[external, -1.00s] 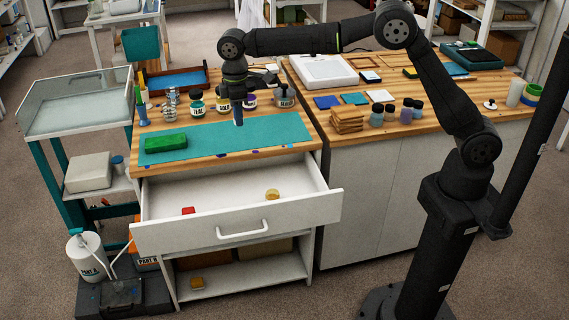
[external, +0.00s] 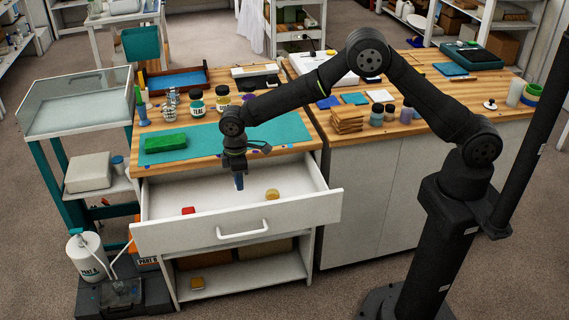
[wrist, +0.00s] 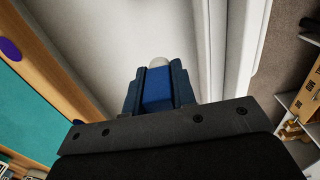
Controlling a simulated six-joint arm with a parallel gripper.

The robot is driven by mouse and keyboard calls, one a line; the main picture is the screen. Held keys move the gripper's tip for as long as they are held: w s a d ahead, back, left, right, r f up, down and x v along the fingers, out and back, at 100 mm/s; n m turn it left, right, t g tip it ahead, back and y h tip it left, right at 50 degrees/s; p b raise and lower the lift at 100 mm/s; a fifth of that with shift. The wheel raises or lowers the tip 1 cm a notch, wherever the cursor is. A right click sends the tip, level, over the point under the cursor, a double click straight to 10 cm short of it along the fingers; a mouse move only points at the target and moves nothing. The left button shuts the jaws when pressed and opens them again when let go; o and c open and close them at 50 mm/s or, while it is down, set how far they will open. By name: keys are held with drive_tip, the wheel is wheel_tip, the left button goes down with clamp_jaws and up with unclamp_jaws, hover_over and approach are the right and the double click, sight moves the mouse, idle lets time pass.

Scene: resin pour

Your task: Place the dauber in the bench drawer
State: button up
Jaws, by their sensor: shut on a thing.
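The dauber (wrist: 158,88) is a blue block-like piece with a pale rounded tip, seen between my fingers in the wrist view. My gripper (external: 238,172) is shut on it and points down over the open bench drawer (external: 180,233). In the external view the dauber (external: 239,182) shows as a small blue piece below the fingers. The drawer's white floor (wrist: 100,45) lies under the gripper in the wrist view. Whether the dauber's tip touches the floor I cannot tell.
Inside the drawer are a red item (external: 188,210) at the left and a yellow round item (external: 272,194) at the right. The drawer floor between them is clear. The benchtop above holds a teal mat (external: 270,128), a green block (external: 165,143) and several jars.

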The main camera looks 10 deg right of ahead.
wheel_tip(320, 180, down, 10)
drive_tip(key=shift+f, duration=0.25)
drive_tip(key=shift+f, duration=0.1)
drive_tip(key=o, duration=1)
drive_tip(key=shift+c, duration=0.2)
wheel_tip(320, 180, up, 12)
drive_tip(key=shift+r, duration=0.15)
wheel_tip(320, 180, down, 12)
drive_tip(key=shift+r, duration=1.75)
